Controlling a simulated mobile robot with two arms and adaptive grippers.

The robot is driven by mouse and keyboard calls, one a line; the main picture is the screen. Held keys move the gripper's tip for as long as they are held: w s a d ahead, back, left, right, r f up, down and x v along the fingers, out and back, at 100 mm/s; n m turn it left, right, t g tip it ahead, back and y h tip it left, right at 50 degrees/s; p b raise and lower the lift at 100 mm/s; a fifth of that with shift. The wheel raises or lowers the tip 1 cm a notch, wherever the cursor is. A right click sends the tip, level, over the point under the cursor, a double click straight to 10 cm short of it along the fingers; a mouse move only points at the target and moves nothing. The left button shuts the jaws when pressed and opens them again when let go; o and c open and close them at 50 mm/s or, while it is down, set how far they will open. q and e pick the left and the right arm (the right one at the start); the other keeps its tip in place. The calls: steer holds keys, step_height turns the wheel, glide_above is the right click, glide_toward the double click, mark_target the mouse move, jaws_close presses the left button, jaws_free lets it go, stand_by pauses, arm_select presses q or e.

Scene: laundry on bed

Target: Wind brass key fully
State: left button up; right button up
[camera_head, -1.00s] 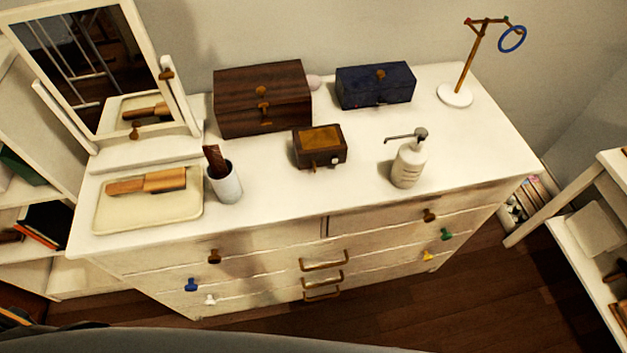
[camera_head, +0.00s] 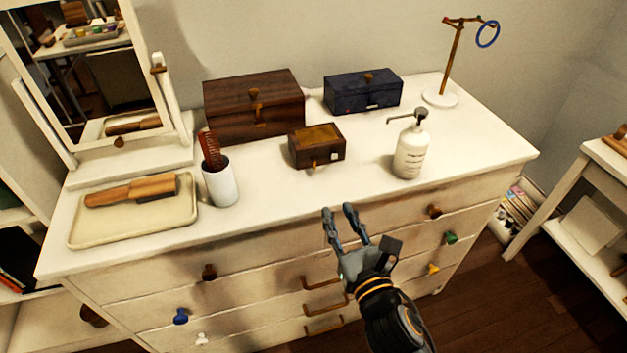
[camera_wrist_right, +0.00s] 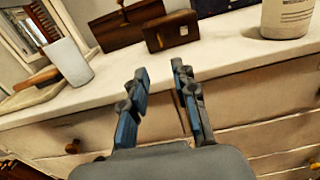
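A small brown wooden box (camera_head: 316,146) with a lighter golden top stands mid-dresser; it also shows in the right wrist view (camera_wrist_right: 158,38). A small pale fitting (camera_head: 334,156) sits on its front face, also visible in the right wrist view (camera_wrist_right: 183,30). It is too small to tell whether it is the brass key. My right gripper (camera_head: 338,209) is in front of the dresser's front edge, short of the box. Its two fingers are apart and empty, also in the right wrist view (camera_wrist_right: 160,70). My left gripper is not in view.
The white dresser top (camera_head: 285,205) is clear before the box. A pump bottle (camera_head: 411,150) stands right, a cup with a comb (camera_head: 220,185) left. A large wooden box (camera_head: 254,105) and a blue box (camera_head: 362,93) stand behind. Drawer handles and knobs stick out below.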

mark_target(315, 165)
steer(key=x, duration=1.3)
steer(key=shift+w+a, duration=0.15)
steer(key=shift+w, duration=0.2)
jaws_close()
